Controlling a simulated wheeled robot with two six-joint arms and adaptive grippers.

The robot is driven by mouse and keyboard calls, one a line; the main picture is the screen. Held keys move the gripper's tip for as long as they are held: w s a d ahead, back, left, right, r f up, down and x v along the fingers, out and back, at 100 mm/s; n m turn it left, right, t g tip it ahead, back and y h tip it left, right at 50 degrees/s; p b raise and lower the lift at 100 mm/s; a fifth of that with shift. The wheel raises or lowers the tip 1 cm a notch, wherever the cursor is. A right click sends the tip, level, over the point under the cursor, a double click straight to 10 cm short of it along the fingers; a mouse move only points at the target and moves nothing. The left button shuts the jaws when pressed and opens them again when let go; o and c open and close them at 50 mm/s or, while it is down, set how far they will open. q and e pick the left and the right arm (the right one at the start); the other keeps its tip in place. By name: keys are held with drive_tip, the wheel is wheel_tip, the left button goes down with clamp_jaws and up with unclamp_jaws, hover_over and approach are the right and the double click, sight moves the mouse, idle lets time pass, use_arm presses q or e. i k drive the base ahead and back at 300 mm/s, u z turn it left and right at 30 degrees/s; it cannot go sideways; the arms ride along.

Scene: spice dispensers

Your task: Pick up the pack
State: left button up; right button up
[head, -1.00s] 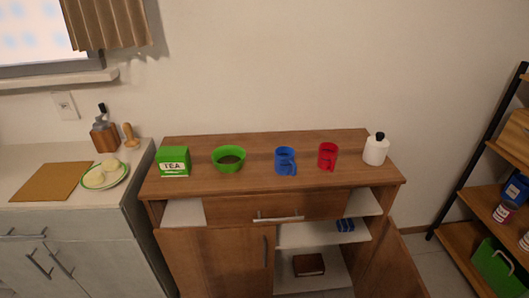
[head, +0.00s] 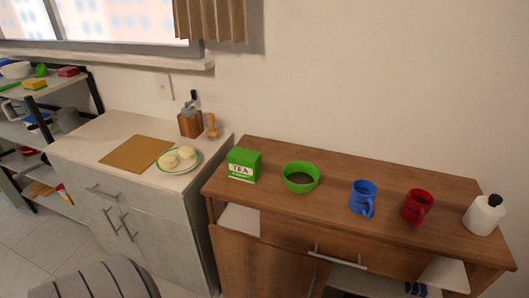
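A green box labelled TEA (head: 244,165) stands upright at the left end of the brown wooden cabinet top (head: 330,216). It is the thing in view most like a pack. A small blue item (head: 416,289) shows partly on an open shelf at the bottom right; I cannot tell what it is. Neither of my grippers is in view.
Right of the tea box stand a green bowl (head: 300,178), a blue mug (head: 363,198), a red mug (head: 418,206) and a white bottle (head: 484,215). A plate (head: 178,160) lies on the left counter. A grey striped rounded object (head: 98,282) is at bottom left.

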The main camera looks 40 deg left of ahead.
sight(244, 164)
drive_tip(key=i, duration=0.95)
drive_tip(key=u, duration=0.3)
